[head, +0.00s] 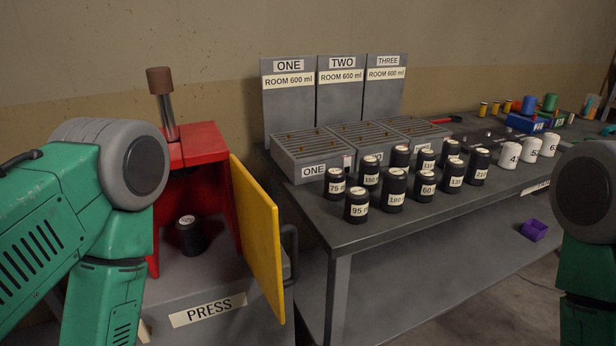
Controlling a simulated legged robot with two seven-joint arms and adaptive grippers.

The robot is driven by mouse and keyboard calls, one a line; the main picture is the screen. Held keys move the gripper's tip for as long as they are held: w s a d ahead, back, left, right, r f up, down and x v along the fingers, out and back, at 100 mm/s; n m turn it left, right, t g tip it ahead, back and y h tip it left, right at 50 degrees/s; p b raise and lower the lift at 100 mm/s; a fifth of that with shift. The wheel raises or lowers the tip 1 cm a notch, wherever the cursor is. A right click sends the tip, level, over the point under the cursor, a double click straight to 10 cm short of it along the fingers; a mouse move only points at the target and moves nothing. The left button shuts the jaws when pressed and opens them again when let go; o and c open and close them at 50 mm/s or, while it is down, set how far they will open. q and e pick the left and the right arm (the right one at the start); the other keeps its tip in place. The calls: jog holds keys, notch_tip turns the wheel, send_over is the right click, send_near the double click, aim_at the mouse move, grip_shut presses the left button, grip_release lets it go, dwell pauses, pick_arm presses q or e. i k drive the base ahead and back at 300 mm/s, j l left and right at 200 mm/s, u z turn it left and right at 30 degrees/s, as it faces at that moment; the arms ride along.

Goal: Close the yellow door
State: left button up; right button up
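The yellow door (258,235) is hinged on the right side of the red press housing (203,145) and stands open, swung out toward me. A dark handle (291,253) shows on its right side. Inside the open housing a black drum (190,237) stands on the grey press base, which carries a PRESS label (208,310). My green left arm covers the left part of the press. My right arm is at the right edge. Neither gripper's fingers are in the picture.
A dark table (350,234) stands right of the press, holding several labelled black drums (394,188), white drums (508,154) and grey crates (312,154). A brown-topped lever (162,100) rises above the press. Floor shows at lower right.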

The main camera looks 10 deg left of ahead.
aim_at(260, 231)
jog(key=k+j+u, duration=0.15)
jog(key=k+u, duration=0.35)
jog(key=k, duration=0.15)
jog(key=i+l+u, duration=0.1)
jog(key=l+u, duration=0.95)
jog(key=l, duration=0.15)
jog(key=i+l, duration=0.1)
jog(key=l, duration=0.8)
jog(key=i, duration=0.35)
